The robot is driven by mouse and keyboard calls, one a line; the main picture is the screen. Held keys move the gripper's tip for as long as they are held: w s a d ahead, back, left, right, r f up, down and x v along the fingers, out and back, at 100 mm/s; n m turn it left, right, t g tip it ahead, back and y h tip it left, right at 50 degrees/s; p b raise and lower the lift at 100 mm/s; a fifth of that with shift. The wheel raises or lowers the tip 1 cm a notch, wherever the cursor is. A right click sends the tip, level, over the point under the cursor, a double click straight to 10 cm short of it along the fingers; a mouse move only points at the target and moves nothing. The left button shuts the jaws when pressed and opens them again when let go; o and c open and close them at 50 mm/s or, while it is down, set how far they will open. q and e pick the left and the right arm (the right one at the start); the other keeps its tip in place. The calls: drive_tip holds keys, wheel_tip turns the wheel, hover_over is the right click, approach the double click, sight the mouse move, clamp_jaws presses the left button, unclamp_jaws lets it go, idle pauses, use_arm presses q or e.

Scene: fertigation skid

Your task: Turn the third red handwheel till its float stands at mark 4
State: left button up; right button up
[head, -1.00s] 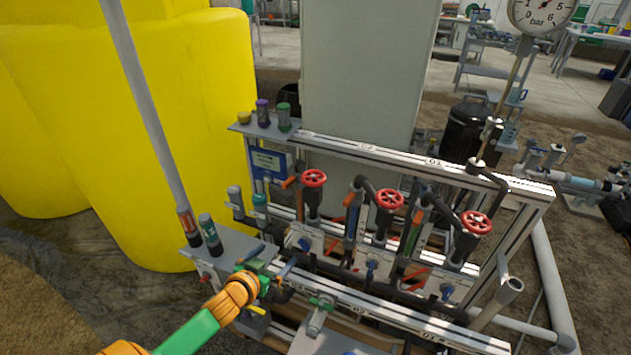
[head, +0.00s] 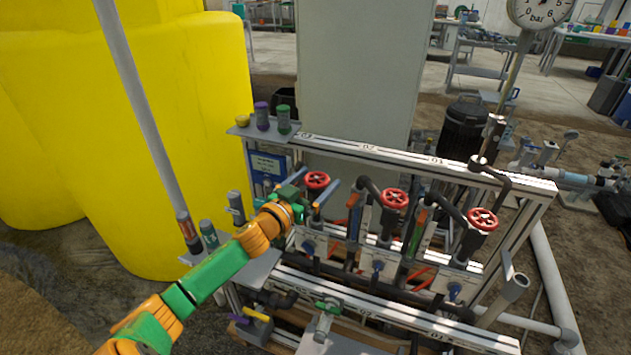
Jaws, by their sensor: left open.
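Three red handwheels stand in a row on the skid: a left one (head: 317,180), a middle one (head: 395,198) and a right one (head: 482,219). The rail labels seem to count from right to left, which makes the left wheel the third; they are small. My left gripper (head: 319,178) is open at the left wheel, its two fingers on either side of the rim in the picture. I cannot tell whether they touch it. The gripper and wrist cover the area below and left of this wheel. Its float and marks cannot be made out. My right gripper is out of view.
A pale upper rail (head: 400,157) runs behind the wheels and a lower rail (head: 390,306) in front. Blue-handled valves (head: 377,267) sit below the wheels. Several small bottles (head: 284,120) stand on the back-left shelf. A pressure gauge (head: 541,8) rises at the right, large yellow tanks (head: 180,110) at the left.

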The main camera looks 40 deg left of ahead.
use_arm(q)
drive_tip(key=c, duration=1.3)
